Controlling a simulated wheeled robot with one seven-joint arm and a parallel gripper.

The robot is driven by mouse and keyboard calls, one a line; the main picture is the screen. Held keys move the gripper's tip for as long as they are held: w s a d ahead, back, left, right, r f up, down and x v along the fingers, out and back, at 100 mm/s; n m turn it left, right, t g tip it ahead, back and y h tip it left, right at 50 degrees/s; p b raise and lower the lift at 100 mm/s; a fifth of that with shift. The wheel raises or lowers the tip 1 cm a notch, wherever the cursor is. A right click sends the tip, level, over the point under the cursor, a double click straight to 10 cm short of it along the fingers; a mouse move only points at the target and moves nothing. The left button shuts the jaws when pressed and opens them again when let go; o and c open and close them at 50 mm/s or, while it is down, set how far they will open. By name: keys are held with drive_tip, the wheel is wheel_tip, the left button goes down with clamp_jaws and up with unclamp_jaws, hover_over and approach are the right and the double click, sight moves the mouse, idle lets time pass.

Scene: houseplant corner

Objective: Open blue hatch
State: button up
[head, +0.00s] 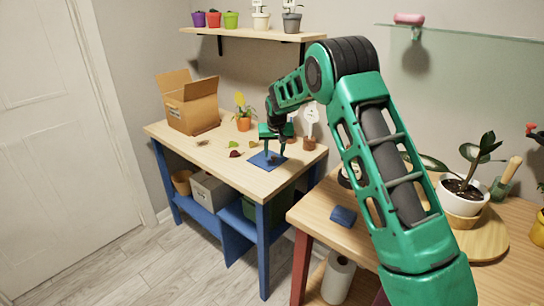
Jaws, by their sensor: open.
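A flat blue square (262,161), which looks like the blue hatch, lies flush or nearly flush with the wooden top of the blue-legged table. No handle can be made out on it. My gripper (274,155) points down over its right part, with its green fingers apart and nothing visible between them. The fingers hide part of the square. I cannot tell whether the fingertips touch it.
On the blue-legged table (183,142) stand an open cardboard box (190,108), a small orange pot (244,124) and a brown pot (309,143). Several leaves lie near the square. A wooden shelf (250,33) with pots hangs above. The nearer table (325,212) holds a white pot (463,196).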

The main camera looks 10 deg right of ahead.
drive_tip(key=shift+x, duration=0.9)
